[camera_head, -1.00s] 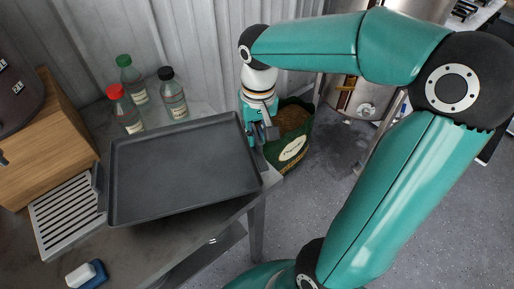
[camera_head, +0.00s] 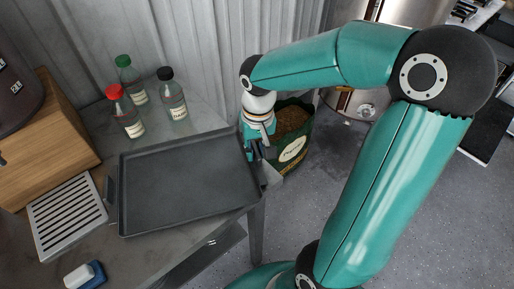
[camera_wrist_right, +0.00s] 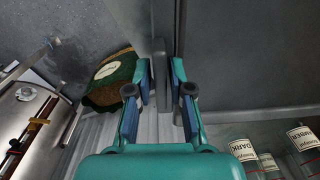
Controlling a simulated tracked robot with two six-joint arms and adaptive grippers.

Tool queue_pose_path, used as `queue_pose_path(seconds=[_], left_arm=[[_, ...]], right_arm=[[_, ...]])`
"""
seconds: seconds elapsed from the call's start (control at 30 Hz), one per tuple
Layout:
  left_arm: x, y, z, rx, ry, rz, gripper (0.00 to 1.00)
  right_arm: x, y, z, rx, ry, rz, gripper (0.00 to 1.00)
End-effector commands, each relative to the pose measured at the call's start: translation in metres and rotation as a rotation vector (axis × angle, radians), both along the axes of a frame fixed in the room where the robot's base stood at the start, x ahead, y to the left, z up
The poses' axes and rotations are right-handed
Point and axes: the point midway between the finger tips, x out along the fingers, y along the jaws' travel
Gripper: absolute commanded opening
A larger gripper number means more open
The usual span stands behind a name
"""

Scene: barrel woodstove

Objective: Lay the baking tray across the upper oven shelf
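The baking tray (camera_head: 185,188) is a dark grey rectangle with a low rim, lying roughly level over the metal table. An upright handle (camera_head: 110,190) shows at its left end. My right gripper (camera_head: 256,150) is at the tray's right end. In the right wrist view, my right gripper (camera_wrist_right: 161,88) has its fingers on both sides of the tray's grey handle (camera_wrist_right: 159,68), closed about it; contact is hard to see. The tray's underside contact with the table is hidden. My left gripper is out of view. I cannot make out the oven shelf.
Three bottles with green (camera_head: 124,62), red (camera_head: 114,92) and black (camera_head: 165,75) caps stand behind the tray. A slatted grille (camera_head: 66,215), wooden block (camera_head: 48,140) and blue-white sponge (camera_head: 84,275) are left. A green sack (camera_head: 296,150) stands beyond the table; a shiny metal body (camera_head: 350,103) is behind.

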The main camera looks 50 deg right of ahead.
Motion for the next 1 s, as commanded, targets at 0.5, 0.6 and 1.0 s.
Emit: queue_pose_path(seconds=[0.5, 0.6, 1.0], left_arm=[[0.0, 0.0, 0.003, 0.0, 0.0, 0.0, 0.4], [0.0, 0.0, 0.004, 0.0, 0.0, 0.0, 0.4], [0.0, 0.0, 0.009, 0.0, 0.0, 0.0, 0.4]], right_arm=[[0.0, -0.001, 0.009, -0.001, -0.002, -0.001, 0.37], [0.001, -0.001, 0.022, -0.001, -0.003, 0.0, 0.37], [-0.001, -0.003, 0.1, -0.001, -0.004, 0.0, 0.37]])
